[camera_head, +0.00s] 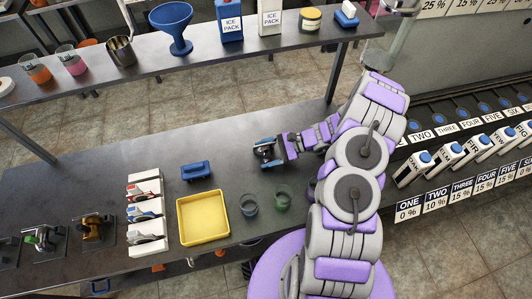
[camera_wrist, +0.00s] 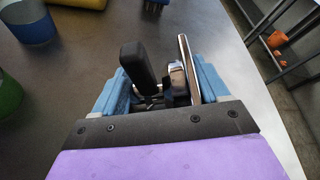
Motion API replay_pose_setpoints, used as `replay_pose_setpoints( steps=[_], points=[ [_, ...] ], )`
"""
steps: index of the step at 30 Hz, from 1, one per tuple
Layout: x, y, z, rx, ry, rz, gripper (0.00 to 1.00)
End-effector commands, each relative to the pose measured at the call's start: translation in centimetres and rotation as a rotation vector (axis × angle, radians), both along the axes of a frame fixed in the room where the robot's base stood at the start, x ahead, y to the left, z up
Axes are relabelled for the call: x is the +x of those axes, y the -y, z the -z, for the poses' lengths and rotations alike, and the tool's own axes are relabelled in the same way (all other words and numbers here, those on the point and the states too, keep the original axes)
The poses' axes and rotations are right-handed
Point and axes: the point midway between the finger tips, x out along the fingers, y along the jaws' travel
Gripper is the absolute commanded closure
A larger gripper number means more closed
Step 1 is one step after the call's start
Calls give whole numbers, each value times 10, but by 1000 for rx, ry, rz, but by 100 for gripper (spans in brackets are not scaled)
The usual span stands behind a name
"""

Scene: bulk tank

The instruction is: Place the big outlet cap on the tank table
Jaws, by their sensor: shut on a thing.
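My gripper (camera_head: 267,153) is above the right part of a dark table (camera_head: 130,170), near its far edge. In the wrist view my gripper (camera_wrist: 160,88) has its blue fingers shut on what looks like the big outlet cap (camera_wrist: 187,65). This shows as a shiny metal disc seen edge-on, with a black block-like part (camera_wrist: 137,68) beside it. The disc stands upright between the fingers. Its lower part is hidden by the gripper body. In the head view the held thing is too small to make out. I cannot tell whether it touches the table.
A yellow tray (camera_head: 180,222), a blue brush-like block (camera_head: 195,171), a blue cup (camera_head: 249,204) and a green cup (camera_head: 283,198) stand left of and nearer than my gripper. A white rack (camera_head: 135,235) is farther left. A shelf (camera_head: 110,77) lies behind. The table's back middle is clear.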

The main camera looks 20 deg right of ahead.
Motion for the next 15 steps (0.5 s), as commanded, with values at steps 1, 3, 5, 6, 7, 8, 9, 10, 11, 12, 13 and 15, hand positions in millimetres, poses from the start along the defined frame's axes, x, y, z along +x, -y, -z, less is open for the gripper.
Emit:
replay_pose_setpoints(
  steps=[1,3,5,6,7,8,9,10,11,12,13,15],
  points=[
    [0,0,0,0,0,0,25],
    [0,-1,0,-1,0,0,18],
    [0,-2,0,-1,0,0,12],
    [0,-2,0,-1,0,0,8],
    [0,-2,0,-1,0,0,6],
    [0,-2,0,-1,0,0,3],
    [0,-1,-1,-1,0,0,0],
    [0,-1,0,-1,0,0,0],
    [0,-1,-1,0,0,0,0],
    [0,0,0,0,0,0,0],
    [0,0,0,0,0,0,0],
    [0,0,-1,0,0,0,0]
  ],
)
